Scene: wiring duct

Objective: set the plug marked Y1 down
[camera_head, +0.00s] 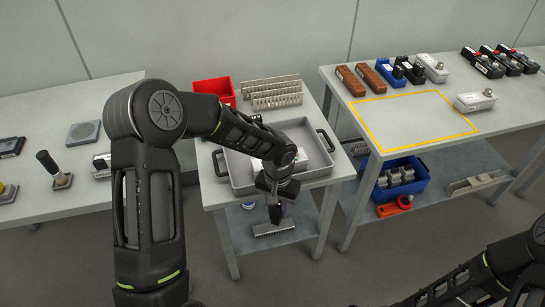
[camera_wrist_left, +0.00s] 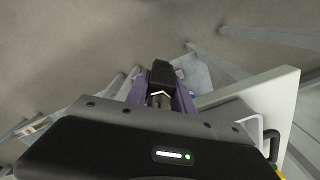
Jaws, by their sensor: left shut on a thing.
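My left gripper (camera_head: 275,212) hangs in front of the middle table's front edge, above the lower shelf's height. In the left wrist view its two purple-sided fingers (camera_wrist_left: 161,103) are shut on a black plug (camera_wrist_left: 162,75). The plug sticks out beyond the fingertips over the floor, clear of the table top. No Y1 mark is readable on it. In the head view the plug is too small and dark to make out apart from the gripper. My right gripper is out of view; only part of the right arm shows at the bottom right.
A grey tray (camera_head: 239,183) with black handles stands on the middle table, partly behind my left arm. A red bin (camera_head: 214,88) and slotted duct pieces (camera_head: 272,93) stand behind it. The right table has a bare yellow-outlined area (camera_head: 413,120), with several devices around it.

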